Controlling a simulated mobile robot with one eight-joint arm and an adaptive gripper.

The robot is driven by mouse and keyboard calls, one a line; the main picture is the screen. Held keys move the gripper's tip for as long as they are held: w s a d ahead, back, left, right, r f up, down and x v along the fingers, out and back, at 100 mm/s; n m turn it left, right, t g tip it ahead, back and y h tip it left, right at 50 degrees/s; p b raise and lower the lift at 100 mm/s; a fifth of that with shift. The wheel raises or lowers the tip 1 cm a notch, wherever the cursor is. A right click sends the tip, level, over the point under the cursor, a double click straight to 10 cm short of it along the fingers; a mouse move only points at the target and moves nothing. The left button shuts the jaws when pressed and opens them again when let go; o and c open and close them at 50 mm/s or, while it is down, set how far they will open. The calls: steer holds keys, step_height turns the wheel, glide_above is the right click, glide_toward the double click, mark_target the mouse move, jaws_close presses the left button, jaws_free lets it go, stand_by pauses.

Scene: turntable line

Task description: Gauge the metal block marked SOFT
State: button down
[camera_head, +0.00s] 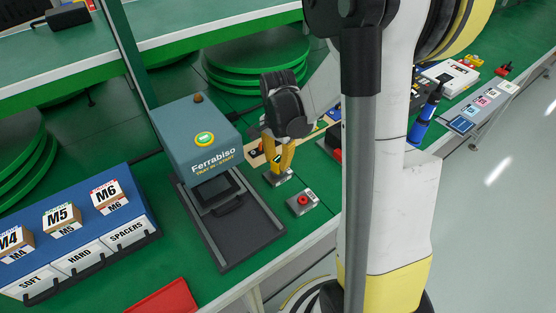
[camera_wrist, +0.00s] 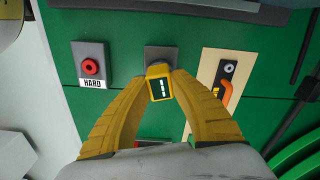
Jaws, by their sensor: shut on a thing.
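My gripper (camera_head: 277,166) points down and is shut on a small yellow gauge with a dark display (camera_wrist: 160,88) showing pale bars. The gauge is over a grey metal block (camera_wrist: 158,54); I cannot tell whether the two touch. This block also shows below my gripper in the head view (camera_head: 278,180), and its marking is not readable. Beside it stands another grey block with a red knob (camera_wrist: 91,67), marked HARD in the wrist view; it also shows in the head view (camera_head: 302,202). I cannot read SOFT on either block.
A blue Ferrabiso machine (camera_head: 200,145) with a dark tray stands left of my gripper. A blue rack (camera_head: 90,252) labelled SOFT, HARD and SPACERS holds several boxes. A beige board with a dark and orange tool (camera_wrist: 228,80) lies close beside the gauge. A red tray (camera_head: 165,300) is in front.

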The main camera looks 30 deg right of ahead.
mark_target(278, 159)
steer(key=c, duration=1.2)
jaws_free()
steer(key=shift+o, duration=0.2)
step_height(278, 159, up, 12)
